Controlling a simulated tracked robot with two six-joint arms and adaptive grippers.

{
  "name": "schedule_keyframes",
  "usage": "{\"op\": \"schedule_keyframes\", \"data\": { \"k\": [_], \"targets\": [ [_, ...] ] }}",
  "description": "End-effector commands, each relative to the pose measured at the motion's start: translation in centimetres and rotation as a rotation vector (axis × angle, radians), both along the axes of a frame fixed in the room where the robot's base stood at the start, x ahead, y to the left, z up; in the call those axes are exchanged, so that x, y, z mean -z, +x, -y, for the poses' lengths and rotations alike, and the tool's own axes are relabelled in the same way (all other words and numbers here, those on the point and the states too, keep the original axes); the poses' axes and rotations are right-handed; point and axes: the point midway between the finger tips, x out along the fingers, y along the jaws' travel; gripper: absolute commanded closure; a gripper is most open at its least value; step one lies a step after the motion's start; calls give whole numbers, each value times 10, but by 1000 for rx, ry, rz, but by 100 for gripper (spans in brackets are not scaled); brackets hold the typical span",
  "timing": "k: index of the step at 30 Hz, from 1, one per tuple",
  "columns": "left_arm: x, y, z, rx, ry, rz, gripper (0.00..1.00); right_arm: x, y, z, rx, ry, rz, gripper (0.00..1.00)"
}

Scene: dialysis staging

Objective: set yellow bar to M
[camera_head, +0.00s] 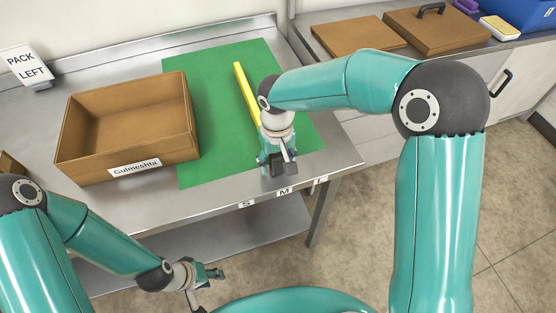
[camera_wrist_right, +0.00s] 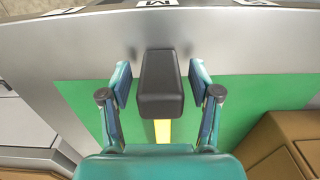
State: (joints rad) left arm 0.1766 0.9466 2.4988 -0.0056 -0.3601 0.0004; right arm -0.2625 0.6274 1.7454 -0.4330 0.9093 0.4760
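The yellow bar (camera_head: 243,88) lies on the green mat (camera_head: 210,70), running from back to front. In the right wrist view the yellow bar (camera_wrist_right: 162,131) ends in a dark block like a handle (camera_wrist_right: 161,85). My right gripper (camera_wrist_right: 160,75) has a finger on each side of this block, with a narrow gap visible on both sides. In the head view my right gripper (camera_head: 276,163) is low over the table's front part and hides the bar's near end. The M label (camera_head: 284,191) is on the front edge, and the block roughly lines up with it in the wrist view.
S (camera_head: 246,204) and L (camera_head: 320,181) labels flank M. A PACK LEFT sign (camera_head: 27,66) stands at the back left. My left gripper (camera_head: 212,275) hangs in front of the table, apart from everything.

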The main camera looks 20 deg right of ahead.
Motion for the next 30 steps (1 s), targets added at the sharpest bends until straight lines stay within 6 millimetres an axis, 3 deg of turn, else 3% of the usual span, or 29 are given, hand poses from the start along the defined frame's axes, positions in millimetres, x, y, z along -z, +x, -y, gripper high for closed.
{"op": "schedule_keyframes", "data": {
  "k": [11, 24, 30],
  "targets": [
    [-1, 0, 0, 0, 0, 0, 60, -11, 1, 0, 0, 0, 3, 38],
    [0, 0, 0, 0, 0, 0, 60, -92, 1, 0, 0, 2, 4, 38],
    [0, 0, 0, 0, 0, 0, 60, -114, 1, 0, 0, 0, 0, 38]
  ]
}}
